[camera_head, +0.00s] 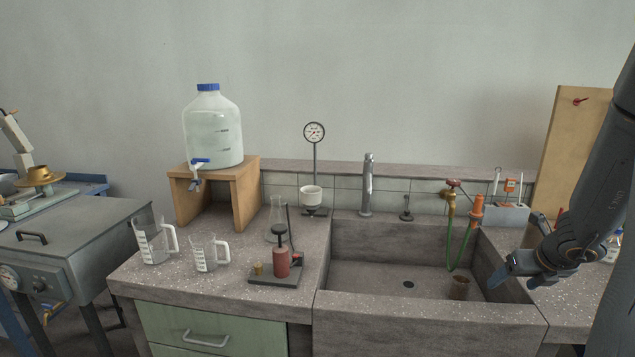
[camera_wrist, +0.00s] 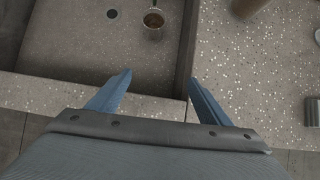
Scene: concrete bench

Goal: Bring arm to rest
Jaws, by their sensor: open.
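My gripper (camera_head: 512,278) is at the right in the head view, above the right front part of the sink. Its two blue fingers are apart with nothing between them. In the wrist view my gripper (camera_wrist: 158,90) points down over the front rim of the sink (camera_wrist: 60,92), near the sink's right wall. My dark arm comes down into the head view from the upper right.
Two measuring jugs, a burner stand (camera_head: 281,268) and a carboy (camera_head: 213,130) on a wooden stand are at left. A wooden board (camera_head: 572,140) stands behind my arm.

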